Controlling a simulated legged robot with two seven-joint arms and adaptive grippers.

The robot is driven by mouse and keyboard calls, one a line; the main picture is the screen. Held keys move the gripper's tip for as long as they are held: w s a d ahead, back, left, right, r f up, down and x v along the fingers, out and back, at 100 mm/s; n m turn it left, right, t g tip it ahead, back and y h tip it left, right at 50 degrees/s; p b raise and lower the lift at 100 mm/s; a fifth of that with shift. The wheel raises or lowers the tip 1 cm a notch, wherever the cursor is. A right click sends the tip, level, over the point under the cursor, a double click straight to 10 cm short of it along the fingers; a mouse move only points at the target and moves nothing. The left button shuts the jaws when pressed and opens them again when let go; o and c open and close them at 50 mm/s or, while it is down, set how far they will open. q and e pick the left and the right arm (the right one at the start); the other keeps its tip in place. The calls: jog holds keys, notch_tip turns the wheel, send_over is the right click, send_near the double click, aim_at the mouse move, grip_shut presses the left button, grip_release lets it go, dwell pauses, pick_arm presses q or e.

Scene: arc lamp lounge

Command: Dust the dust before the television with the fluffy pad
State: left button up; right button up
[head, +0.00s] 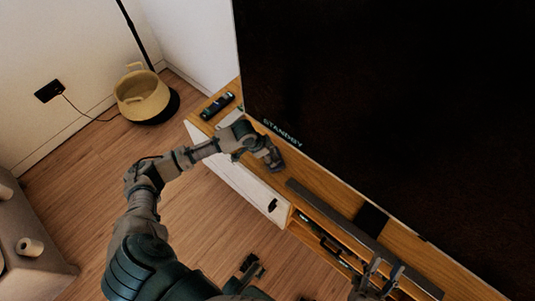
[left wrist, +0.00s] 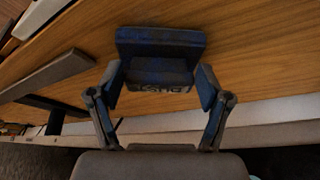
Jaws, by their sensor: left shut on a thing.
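The television (head: 390,110) is a large dark screen with "STANDBY" lettered along its lower edge. It stands over a wooden console (head: 318,178). My left gripper (head: 270,156) is low over the console top, in front of the television's left part. It is shut on a dark blue pad, which shows between its fingers in the left wrist view (left wrist: 160,45). The pad is at or just above the wood; I cannot tell whether it touches. No dust can be made out clearly. My right gripper (head: 384,272) is at the bottom right, fingers apart and empty.
A dark remote (head: 217,105) lies at the console's left end. A long grey bar (head: 350,232) lies along the console to the right of my left gripper. A beige basket (head: 142,96) stands on the floor at upper left. A grey seat (head: 30,235) is at far left.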

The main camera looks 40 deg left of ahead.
pick_arm(q)
jog(key=s+p, duration=0.2)
jog(key=shift+s+a+r, duration=0.1)
jog(key=shift+s+a, duration=0.05)
jog(key=shift+s, duration=0.2)
jog(key=shift+s+p, duration=0.45)
jog(key=shift+s, duration=0.05)
jog(key=s+p, duration=0.2)
jog(key=shift+s+a+r+p, duration=0.1)
jog(key=shift+s+p, duration=0.2)
jog(key=shift+p, duration=0.1)
jog(key=shift+s+f+p, duration=0.2)
jog(key=shift+s+p, duration=0.2)
jog(key=shift+s, duration=0.1)
pick_arm(e)
notch_tip(320, 180, up, 10)
jog(key=shift+s+t+y, duration=0.4)
jog(key=shift+s, duration=0.05)
pick_arm(q)
jog(key=shift+r, duration=0.1)
notch_tip(320, 180, up, 6)
jog(key=p, duration=0.6)
jog(key=shift+p, duration=0.3)
pick_arm(e)
notch_tip(320, 180, up, 8)
jog(key=n, duration=0.1)
jog(key=shift+s+r+t+y, duration=0.15)
jog(key=shift+s+t+y, duration=0.15)
jog(key=shift+s, duration=0.1)
